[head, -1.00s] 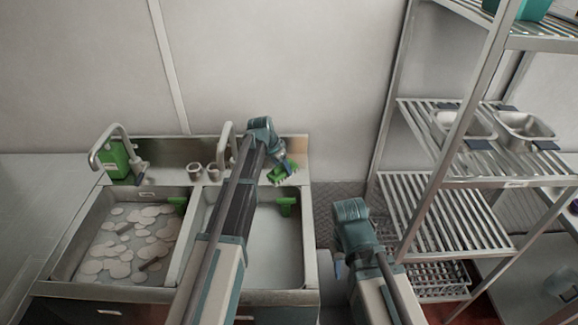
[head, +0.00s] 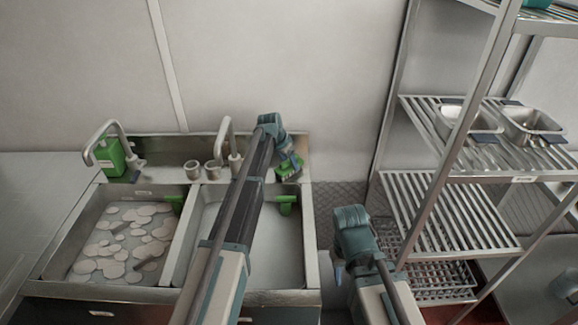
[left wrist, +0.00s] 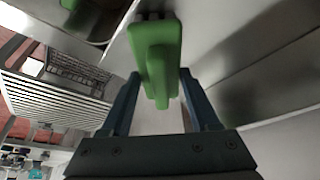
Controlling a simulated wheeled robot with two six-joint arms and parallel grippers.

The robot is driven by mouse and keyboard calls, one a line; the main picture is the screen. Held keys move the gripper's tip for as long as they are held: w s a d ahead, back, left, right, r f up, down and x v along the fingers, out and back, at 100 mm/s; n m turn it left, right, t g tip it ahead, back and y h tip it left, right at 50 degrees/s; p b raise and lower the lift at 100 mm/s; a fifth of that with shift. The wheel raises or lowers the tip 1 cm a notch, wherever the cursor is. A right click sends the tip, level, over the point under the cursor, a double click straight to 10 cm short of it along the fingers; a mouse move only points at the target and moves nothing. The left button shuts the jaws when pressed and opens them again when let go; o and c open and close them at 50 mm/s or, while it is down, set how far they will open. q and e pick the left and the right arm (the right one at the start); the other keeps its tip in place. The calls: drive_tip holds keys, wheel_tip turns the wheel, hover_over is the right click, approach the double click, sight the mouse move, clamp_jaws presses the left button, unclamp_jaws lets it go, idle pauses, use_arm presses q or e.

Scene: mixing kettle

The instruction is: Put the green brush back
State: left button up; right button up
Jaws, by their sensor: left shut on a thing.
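The green brush (head: 289,170) is at the back right corner of the sink unit, over the steel ledge. I cannot tell whether it touches the ledge. My left gripper (head: 288,158) is shut on it, and my forearm crosses the right basin. In the left wrist view the brush (left wrist: 155,50) stands between the two fingers (left wrist: 158,88), its block end pointing away from the palm. My right gripper (head: 338,268) hangs low to the right of the sink; its fingers are mostly hidden behind my wrist.
The left basin (head: 70,235) holds several pale discs. Small green pieces sit on the divider (head: 176,203) and in the right basin (head: 286,204). A green canister (head: 108,158), taps and two small cups (head: 192,170) stand along the back.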

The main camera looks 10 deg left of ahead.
use_arm(q)
drive_tip(key=shift+f, duration=0.1)
drive_tip(key=o, duration=1.2)
drive_tip(key=shift+r, duration=0.3)
drive_tip(key=p+v, duration=1.1)
drive_tip(key=v, duration=0.1)
drive_tip(key=shift+s+f, duration=0.1)
drive_tip(key=shift+f, duration=0.1)
